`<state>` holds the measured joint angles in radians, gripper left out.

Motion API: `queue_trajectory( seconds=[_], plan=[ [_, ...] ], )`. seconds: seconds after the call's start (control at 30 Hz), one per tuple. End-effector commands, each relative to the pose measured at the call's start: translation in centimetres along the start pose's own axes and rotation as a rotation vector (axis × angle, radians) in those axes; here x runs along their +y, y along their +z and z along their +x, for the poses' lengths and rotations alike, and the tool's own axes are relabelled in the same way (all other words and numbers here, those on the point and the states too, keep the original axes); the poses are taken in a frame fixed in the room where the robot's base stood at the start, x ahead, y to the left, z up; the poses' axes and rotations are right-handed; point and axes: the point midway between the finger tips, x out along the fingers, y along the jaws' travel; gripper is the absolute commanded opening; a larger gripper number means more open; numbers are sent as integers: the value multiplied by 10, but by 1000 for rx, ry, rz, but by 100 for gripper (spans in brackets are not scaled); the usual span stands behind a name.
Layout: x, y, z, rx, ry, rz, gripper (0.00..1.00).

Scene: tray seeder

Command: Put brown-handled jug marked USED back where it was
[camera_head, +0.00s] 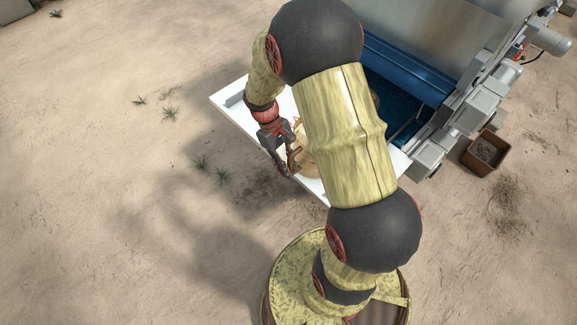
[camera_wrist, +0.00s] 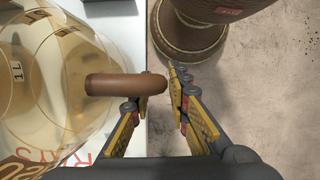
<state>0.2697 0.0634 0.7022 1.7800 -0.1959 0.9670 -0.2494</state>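The jug (camera_wrist: 40,75) is clear, with pale amber contents and brown markings such as "1 L". In the head view, the jug (camera_head: 305,160) is near the front edge of the white table and partly hidden by my arm. Its brown handle (camera_wrist: 112,85) points right in the wrist view. My gripper (camera_wrist: 155,105) is at the handle's outer end, one finger on each side. The left finger passes beneath the handle's top bar; the right finger is close beside its outer end. The handle's lower part is hidden, so I cannot tell whether the fingers press on it.
The white table (camera_head: 236,108) adjoins the seeder with its blue hopper (camera_head: 410,68). Red lettering (camera_wrist: 78,158) shows on the white surface by the jug. A brown box (camera_head: 487,152) stands on the sand to the right. Open sand lies left of the table.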

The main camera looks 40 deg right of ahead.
Motion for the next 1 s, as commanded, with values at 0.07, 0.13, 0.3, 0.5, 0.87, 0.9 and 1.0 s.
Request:
queue_trajectory(
  seconds=[0.07,0.13,0.3,0.5,0.87,0.9,1.0],
  plan=[
    [0,0,0,0,0,0,24],
    [0,0,0,0,0,0,28],
    [0,0,0,0,0,0,30],
    [0,1,-3,1,0,0,30],
    [0,1,-64,3,1,0,30],
    [0,1,-72,3,1,0,30],
    [0,1,-91,2,1,-1,30]
  ],
)
